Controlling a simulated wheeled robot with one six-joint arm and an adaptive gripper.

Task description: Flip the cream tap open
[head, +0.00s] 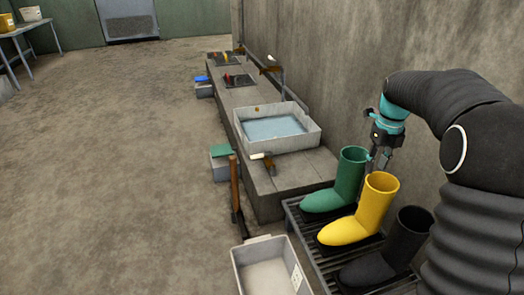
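A small cream piece (262,156) with a brown part beside it sits at the near end of the basin, on the stone bench. Another small cream piece (271,58) shows above a brown fitting on a wall pipe behind the basin. Both are too small to tell which is the cream tap or how its lever stands. My gripper (380,160) points down between the boots and the wall, to the right of the bench and apart from both pieces. Its fingertips are partly hidden behind the yellow boot, so its opening is unclear.
Green (349,175), yellow (373,205) and black (401,240) boots stand upright on a dark slatted rack (296,222), close to my gripper. A water-filled basin (312,134) sits on the bench (250,185). A pale tub (241,262) is at the front. Open floor lies left.

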